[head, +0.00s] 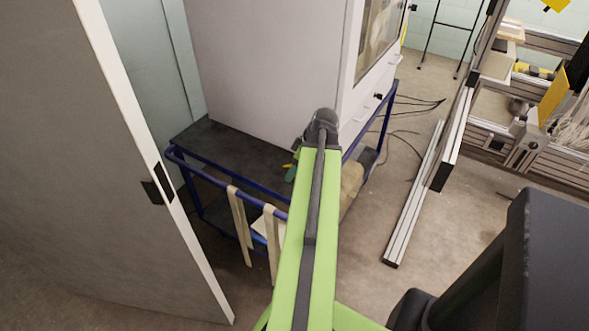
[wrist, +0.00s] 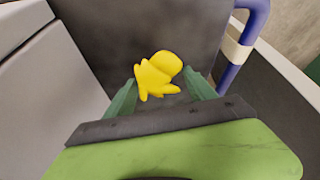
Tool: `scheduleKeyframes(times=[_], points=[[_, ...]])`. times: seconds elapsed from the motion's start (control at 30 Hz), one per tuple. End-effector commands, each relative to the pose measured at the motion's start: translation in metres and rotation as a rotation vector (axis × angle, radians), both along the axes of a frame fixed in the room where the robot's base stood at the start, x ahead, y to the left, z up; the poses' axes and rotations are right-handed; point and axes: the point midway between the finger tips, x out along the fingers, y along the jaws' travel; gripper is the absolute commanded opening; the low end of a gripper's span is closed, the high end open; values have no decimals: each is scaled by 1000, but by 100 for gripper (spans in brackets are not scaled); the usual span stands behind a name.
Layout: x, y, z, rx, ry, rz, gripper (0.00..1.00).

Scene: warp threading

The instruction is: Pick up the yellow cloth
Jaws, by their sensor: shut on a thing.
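The yellow cloth (wrist: 158,72) is a small, bright, lumpy shape, somewhat like a glove, in the middle of the wrist view. My gripper (wrist: 161,82) has its two green fingers on either side of it and is shut on it. A dark surface lies behind the cloth; I cannot tell whether the cloth touches it. In the head view my arm hides most of the gripper; a green finger and a small yellow patch (head: 288,166) show just left of the arm, over the cart.
A dark-topped cart (head: 225,147) with a blue rail (head: 215,182) carries a large pale cabinet (head: 265,65). Light straps (head: 240,225) hang from the rail. A door (head: 130,150) stands at left. A metal frame (head: 425,190) and cables are at right, with some clear floor between.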

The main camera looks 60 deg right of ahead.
Motion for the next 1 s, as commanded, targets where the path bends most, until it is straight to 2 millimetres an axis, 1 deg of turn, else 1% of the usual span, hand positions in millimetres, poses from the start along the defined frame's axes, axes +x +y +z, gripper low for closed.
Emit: scheduleKeyframes(times=[0.03, 0.17, 0.4, 0.5, 0.6, 0.83, 0.87, 1.0], points=[[0, 0, 9, 0, 0, 0, 24], [0, 0, 30, 0, 0, 0, 24], [0, 0, 82, 0, 0, 0, 24], [0, 0, 95, 0, 0, 0, 24], [0, 0, 100, 0, 0, 0, 24], [0, 0, 96, 0, 0, 0, 24], [0, 0, 96, 0, 0, 0, 60], [0, 0, 96, 0, 0, 0, 42]])
